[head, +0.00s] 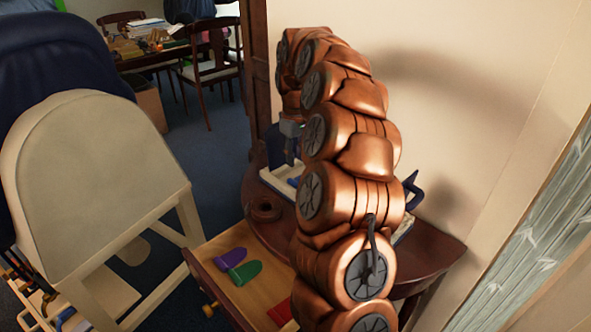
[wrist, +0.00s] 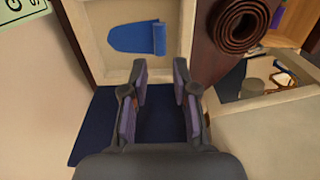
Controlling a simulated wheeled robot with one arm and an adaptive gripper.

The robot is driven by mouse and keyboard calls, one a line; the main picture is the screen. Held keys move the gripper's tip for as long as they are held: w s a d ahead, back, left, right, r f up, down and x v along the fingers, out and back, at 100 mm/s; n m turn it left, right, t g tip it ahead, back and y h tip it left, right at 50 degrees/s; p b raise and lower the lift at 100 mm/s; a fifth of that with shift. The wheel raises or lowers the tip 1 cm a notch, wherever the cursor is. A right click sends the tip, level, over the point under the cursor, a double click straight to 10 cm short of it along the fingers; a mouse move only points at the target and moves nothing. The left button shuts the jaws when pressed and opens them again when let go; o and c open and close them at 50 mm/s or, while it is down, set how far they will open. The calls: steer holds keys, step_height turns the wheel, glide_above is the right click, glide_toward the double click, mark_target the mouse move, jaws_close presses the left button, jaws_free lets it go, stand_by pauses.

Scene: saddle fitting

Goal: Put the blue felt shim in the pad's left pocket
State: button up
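A blue felt shim (wrist: 132,37) with one rounded end lies flat in a cream recessed holder (wrist: 108,70) in the wrist view. A raised or folded blue strip stands at its right end. I cannot tell whether this holder is the pad with the left pocket. My gripper (wrist: 160,72) is open and empty, its fingertips just below the shim in the picture and apart from it. In the head view a cream holder (head: 277,184) with a bit of blue shows on the table, partly hidden by my arm.
A brown coil (head: 264,208) lies on the dark wooden table; it also shows in the wrist view (wrist: 243,22). An open drawer (head: 209,264) holds purple (head: 229,258), green (head: 245,272) and red (head: 279,313) pieces.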

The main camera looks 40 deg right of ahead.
steer(key=s+a+r+n+g, duration=0.1)
steer(key=s+a+r, duration=0.1)
steer(key=s+a, duration=0.6)
steer(key=s+a+r, duration=0.2)
steer(key=s+a, duration=0.4)
steer(key=a, duration=0.5)
steer(key=s+a+f+m, duration=0.1)
steer(key=s+a+f, duration=0.1)
steer(key=s, duration=0.5)
steer(key=s+a+f+g, duration=0.1)
steer(key=s+a+f, duration=0.1)
steer(key=s, duration=0.6)
steer(key=s+a+f+m, duration=0.1)
steer(key=s+a+f, duration=0.1)
steer(key=s, duration=0.6)
steer(key=shift+f+m+g, duration=0.3)
steer(key=shift+f, duration=0.4)
steer(key=s+p+v, duration=0.3)
steer(key=p+v, duration=1)
steer(key=v, duration=0.1)
steer(key=shift+w+r+t, duration=0.35)
steer(key=shift+w+t, duration=0.05)
